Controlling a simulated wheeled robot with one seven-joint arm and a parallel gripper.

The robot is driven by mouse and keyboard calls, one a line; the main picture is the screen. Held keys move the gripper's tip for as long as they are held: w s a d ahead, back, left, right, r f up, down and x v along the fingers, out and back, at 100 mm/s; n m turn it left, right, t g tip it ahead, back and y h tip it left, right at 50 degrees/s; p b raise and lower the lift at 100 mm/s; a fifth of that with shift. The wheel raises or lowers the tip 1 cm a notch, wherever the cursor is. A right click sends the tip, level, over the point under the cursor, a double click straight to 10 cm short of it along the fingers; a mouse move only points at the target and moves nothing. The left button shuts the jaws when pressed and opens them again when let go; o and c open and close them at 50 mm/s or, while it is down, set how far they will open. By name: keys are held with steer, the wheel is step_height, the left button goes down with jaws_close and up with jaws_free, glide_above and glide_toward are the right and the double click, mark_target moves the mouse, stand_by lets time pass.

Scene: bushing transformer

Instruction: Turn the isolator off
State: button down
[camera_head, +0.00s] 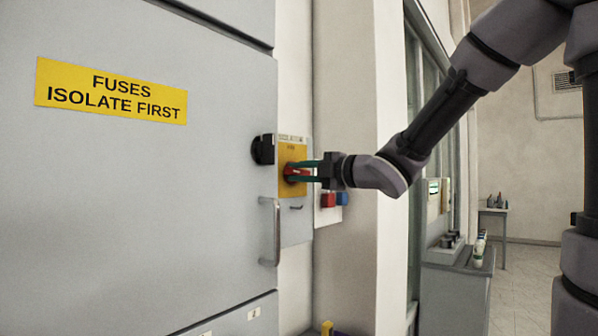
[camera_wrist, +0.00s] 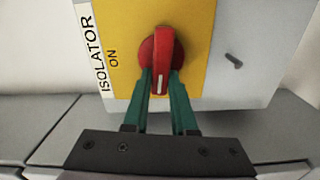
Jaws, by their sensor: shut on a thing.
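The isolator is a grey box with a yellow plate (camera_wrist: 192,30) on the wall, marked "ISOLATOR" and "ON" in the wrist view. Its red rotary handle (camera_wrist: 161,62) sits on the plate, with a white mark on its lower end. My gripper (camera_wrist: 161,85) has green fingers, one on each side of the handle's lower part, shut on it. In the head view the isolator's yellow plate (camera_head: 292,158) is right of the large grey cabinet, and my gripper (camera_head: 298,171) reaches it from the right. The fingers partly cover the handle there.
The grey cabinet (camera_head: 120,210) has a yellow "FUSES ISOLATE FIRST" label, a black knob (camera_head: 262,149) and a vertical bar handle (camera_head: 273,232) close to the isolator. Red (camera_head: 327,200) and blue (camera_head: 342,198) parts sit just below my wrist. A grey bench (camera_head: 455,285) stands at the right.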

steer(key=shift+f+n, duration=0.15)
steer(key=shift+n, duration=0.45)
steer(key=c, duration=0.7)
jaws_free()
steer(key=v, duration=1)
steer(key=shift+s+d, duration=0.3)
steer(key=shift+w+d, duration=0.1)
